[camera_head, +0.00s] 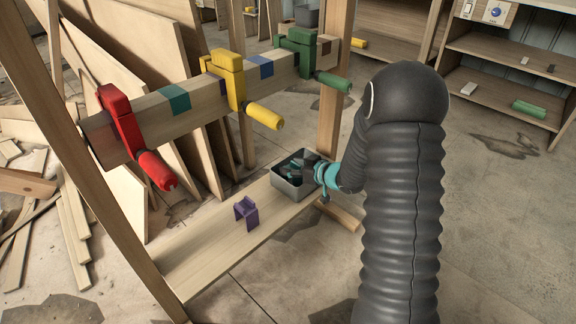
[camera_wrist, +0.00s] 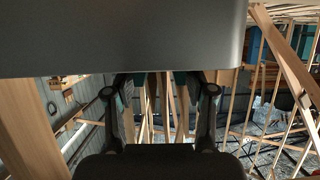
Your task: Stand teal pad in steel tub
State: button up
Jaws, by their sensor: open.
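The grey steel tub (camera_head: 292,188) stands at the far end of the low plank, with dark shapes in its mouth. My gripper (camera_head: 308,170) is at the tub's right rim, partly over the opening. In the wrist view my gripper (camera_wrist: 159,88) shows two dark fingers spread apart, with teal patches near the tips and no object clearly held between them. A flat teal patch (camera_head: 174,98) lies on the beam beside the red clamp. I cannot tell whether any teal in or near the tub is a separate pad; the tub's inside is mostly hidden.
A red clamp (camera_head: 121,122), a yellow clamp (camera_head: 230,78) and a green clamp (camera_head: 300,52) sit on the raised beam. A purple bracket (camera_head: 246,212) stands on the plank (camera_head: 190,262). Wooden posts flank the plank.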

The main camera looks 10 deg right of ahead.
jog(key=s+d+r+m+h, duration=0.1)
jog(key=s+d+r+h, duration=0.25)
jog(key=r, duration=0.25)
jog(key=s+d+r+m+h+p, duration=0.1)
jog(key=s+d+r+m+h, duration=0.15)
jog(key=s+r, duration=0.3)
jog(key=s+d+r+m+h, duration=0.1)
jog(key=s+d+r+h, duration=0.25)
jog(key=r, duration=0.35)
jog(key=s+a+r+m+g+y, duration=0.1)
jog(key=s+a, duration=0.3)
jog(key=s, duration=0.9)
jog(key=s+a+r+m+g, duration=0.1)
jog(key=s+a+g, duration=0.3)
jog(key=s, duration=0.9)
jog(key=shift+r+m+y, duration=0.35)
